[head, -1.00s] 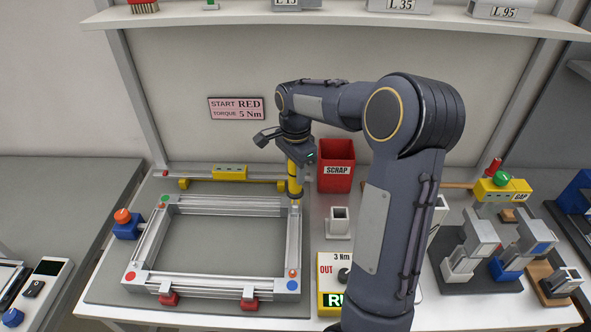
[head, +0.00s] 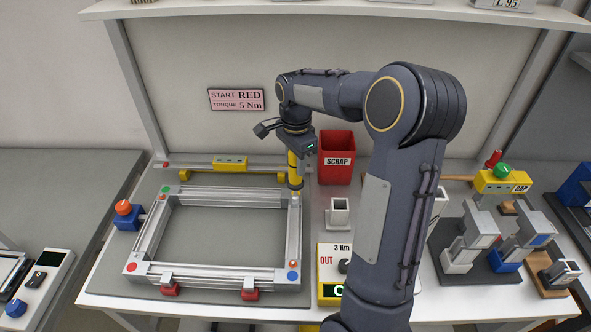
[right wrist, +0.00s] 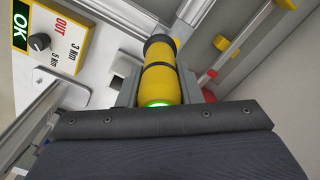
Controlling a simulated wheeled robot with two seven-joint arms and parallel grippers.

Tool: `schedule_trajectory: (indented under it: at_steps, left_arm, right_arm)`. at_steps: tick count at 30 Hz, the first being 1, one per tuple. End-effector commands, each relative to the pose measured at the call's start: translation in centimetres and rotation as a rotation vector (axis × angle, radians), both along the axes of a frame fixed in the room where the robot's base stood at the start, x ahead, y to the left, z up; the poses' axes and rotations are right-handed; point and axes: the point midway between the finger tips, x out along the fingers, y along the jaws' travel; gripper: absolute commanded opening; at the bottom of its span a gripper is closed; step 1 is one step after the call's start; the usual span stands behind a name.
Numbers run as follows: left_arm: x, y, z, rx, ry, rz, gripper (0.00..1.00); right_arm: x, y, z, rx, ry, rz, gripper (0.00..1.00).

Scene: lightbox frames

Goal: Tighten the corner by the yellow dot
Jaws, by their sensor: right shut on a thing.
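My right gripper (head: 298,150) is shut on a yellow driver with dark bands (head: 294,172). In the right wrist view the driver (right wrist: 160,82) sits between the fingers, with a green light glowing at its near end. The driver stands upright with its tip at the far right corner of the aluminium frame (head: 225,270). I cannot make out the yellow dot at that corner. The other corners bear a green dot (head: 166,190), a red dot (head: 131,267) and a blue dot (head: 292,276). My left gripper is not in view.
The torque box (head: 330,262) right of the frame shows OK on its display (right wrist: 20,27). A red SCRAP bin (head: 337,160) stands behind. A START RED, TORQUE 5 Nm sign (head: 237,99) hangs on the wall. Fixtures and a CAP box (head: 500,183) stand at the right.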

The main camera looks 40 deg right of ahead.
Motion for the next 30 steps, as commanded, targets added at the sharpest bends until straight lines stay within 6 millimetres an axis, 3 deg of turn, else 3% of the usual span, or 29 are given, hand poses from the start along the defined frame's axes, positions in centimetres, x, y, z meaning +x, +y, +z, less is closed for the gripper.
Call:
schedule_trajectory:
  at_steps: [8, 30]
  left_arm:
    - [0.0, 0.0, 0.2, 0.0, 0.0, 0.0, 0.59]
    - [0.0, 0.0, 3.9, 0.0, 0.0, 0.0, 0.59]
  right_arm:
    - [-0.2, 0.1, -0.1, 0.004, 0.011, 0.001, 0.0]
    - [0.0, 0.0, 4.6, 0.0, 0.002, 0.001, 0.0]
